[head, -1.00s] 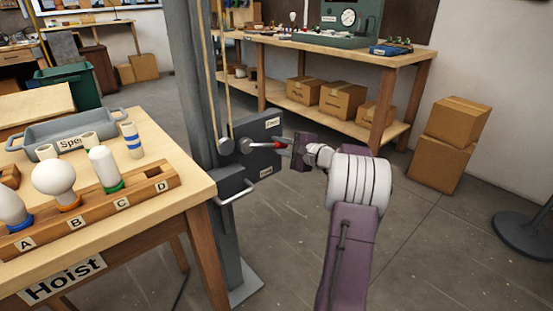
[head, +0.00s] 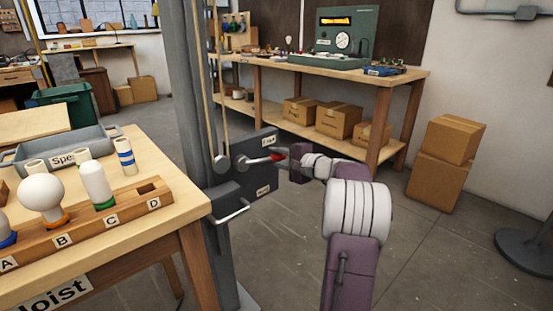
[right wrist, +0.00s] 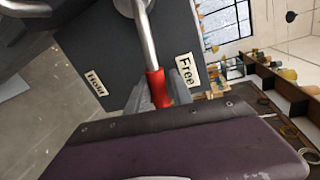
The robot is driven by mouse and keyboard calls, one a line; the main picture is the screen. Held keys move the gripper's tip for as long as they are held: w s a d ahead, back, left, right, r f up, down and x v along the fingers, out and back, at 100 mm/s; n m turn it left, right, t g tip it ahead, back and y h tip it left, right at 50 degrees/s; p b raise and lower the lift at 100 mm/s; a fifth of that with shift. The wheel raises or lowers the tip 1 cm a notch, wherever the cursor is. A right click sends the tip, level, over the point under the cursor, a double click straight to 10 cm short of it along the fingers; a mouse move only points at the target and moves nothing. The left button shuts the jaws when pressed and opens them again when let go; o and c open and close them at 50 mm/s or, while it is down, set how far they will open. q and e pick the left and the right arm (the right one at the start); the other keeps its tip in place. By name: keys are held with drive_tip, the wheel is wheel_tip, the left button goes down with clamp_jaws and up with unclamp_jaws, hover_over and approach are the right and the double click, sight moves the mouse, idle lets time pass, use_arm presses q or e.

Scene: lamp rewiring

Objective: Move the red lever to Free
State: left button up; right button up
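The red lever (head: 278,156) is a metal rod with a red grip, pivoting on a dark box (head: 240,182) on the hoist post. It points right and slightly up, between the Free label (head: 268,141) above and the Hold label (head: 263,190) below. In the right wrist view the red grip (right wrist: 158,88) lies nearer the Free label (right wrist: 186,70) than the Hold label (right wrist: 95,82). My right gripper (head: 286,159) is shut on the grip, with a finger on each side (right wrist: 160,94). My left gripper is out of view.
A wooden table (head: 150,215) at left holds a bulb rack (head: 85,232) and a grey tray (head: 66,147). A metal handle (head: 232,213) sticks out below the lever box. A workbench (head: 330,78) and cardboard boxes (head: 446,160) stand behind.

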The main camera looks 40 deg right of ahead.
drive_tip(key=a+p+v, duration=0.1)
drive_tip(key=p+v, duration=0.1)
drive_tip(key=v, duration=0.7)
drive_tip(key=shift+d, duration=0.5)
